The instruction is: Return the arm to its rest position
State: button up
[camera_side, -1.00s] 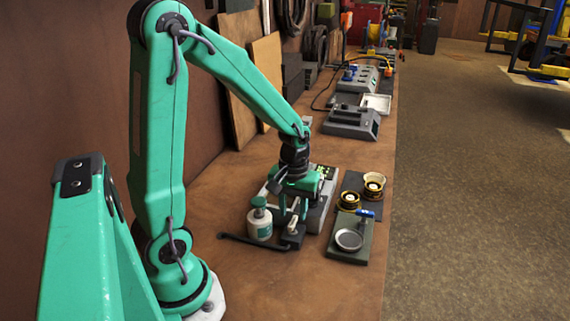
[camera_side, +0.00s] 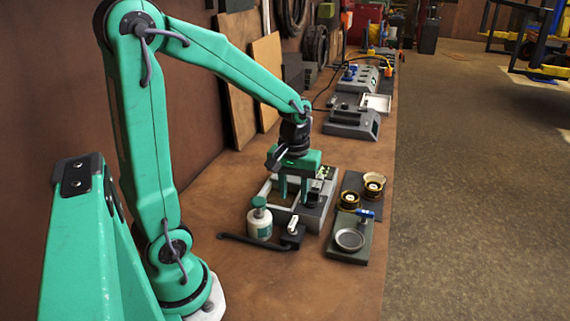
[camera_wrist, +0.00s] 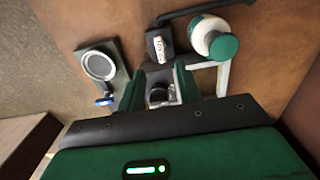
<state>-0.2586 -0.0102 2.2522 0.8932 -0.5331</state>
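My green gripper (camera_side: 293,199) is above the grey tray-like fixture (camera_side: 321,213) in the side view, with its two fingers pointing down and apart. Nothing shows held between them. In the wrist view my gripper (camera_wrist: 160,84) has a clear gap between its fingers, with a dark round part of the fixture visible below through the gap. My arm is bent, reaching out from its base over the bench.
A white bottle with a green cap (camera_side: 259,220) and a small dark block with a white piece (camera_side: 293,230) stand close in front. A dark bar lies before them. A plate with a round dish (camera_side: 349,239) and two yellow-rimmed cups sit right. Bare bench (camera_side: 330,290) lies nearer.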

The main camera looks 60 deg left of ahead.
jog(key=s+d+r+m+t, duration=0.5)
jog(key=s+d+r+m, duration=0.2)
jog(key=d+r+m, duration=0.1)
notch_tip(320, 180, up, 3)
jog(key=shift+s+f+m+t, duration=0.1)
jog(key=shift+s+m+t, duration=0.25)
jog(key=shift+m, duration=0.15)
